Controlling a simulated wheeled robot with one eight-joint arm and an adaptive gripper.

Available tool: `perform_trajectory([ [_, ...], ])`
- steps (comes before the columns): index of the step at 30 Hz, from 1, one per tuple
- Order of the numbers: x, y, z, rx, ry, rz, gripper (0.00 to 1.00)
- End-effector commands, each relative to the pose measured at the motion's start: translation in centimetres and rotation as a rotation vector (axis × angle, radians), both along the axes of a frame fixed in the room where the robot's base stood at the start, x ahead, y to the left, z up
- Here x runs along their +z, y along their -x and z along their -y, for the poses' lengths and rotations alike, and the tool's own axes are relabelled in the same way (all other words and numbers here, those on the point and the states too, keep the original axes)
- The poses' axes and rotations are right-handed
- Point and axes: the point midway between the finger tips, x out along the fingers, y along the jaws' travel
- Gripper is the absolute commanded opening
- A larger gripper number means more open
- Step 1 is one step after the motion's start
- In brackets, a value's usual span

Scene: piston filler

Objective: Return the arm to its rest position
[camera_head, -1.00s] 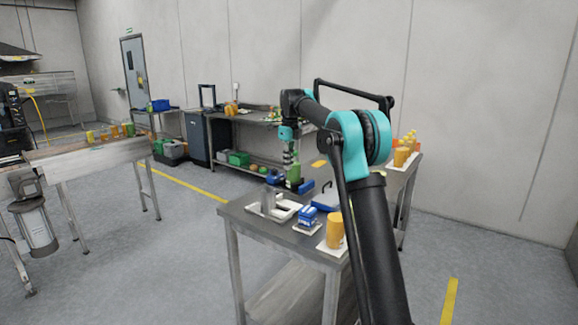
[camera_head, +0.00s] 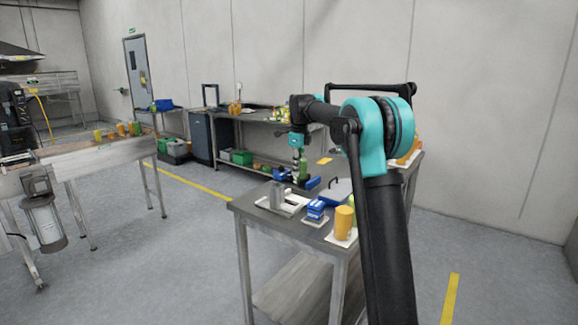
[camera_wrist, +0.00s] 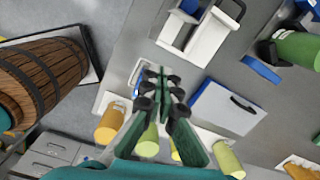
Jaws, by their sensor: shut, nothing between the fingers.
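My gripper (camera_head: 298,162) hangs over the far side of the steel workbench (camera_head: 240,212) at the end of my bent arm. In the wrist view its dark green fingers (camera_wrist: 162,80) come together, shut, with nothing between them. A green bottle (camera_head: 304,167) with a blue part (camera_head: 313,183) beside it stands close to the gripper in the head view. The wrist view shows a green bottle (camera_wrist: 300,48) at the right, apart from the fingers. Whether the gripper touches anything is too small to tell in the head view.
On the bench are a white fixture (camera_head: 290,207), a blue box (camera_head: 315,209), a blue-edged board (camera_head: 338,190) and an orange jar (camera_head: 343,222). A wooden barrel (camera_wrist: 45,85) shows in the wrist view. A conveyor (camera_head: 100,158) stands left, with clear floor between.

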Motion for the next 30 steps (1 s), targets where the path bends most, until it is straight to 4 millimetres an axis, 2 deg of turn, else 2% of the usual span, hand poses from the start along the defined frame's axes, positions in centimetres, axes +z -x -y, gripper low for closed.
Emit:
perform_trajectory([
  [7, -1.8, 4.4, 3.4, 0.267, 0.022, 0.058, 0.00],
  [11, -3.9, 8.8, 6.0, 0.493, 0.052, 0.106, 0.00],
  [17, -8.2, 17.0, 9.9, 0.872, 0.126, 0.177, 0.00],
  [21, -11.7, 23.4, 12.1, 1.135, 0.194, 0.218, 0.00],
  [27, -17.4, 33.0, 14.6, 1.502, 0.309, 0.254, 0.00],
  [30, -19.9, 37.2, 15.5, 1.656, 0.364, 0.261, 0.00],
])
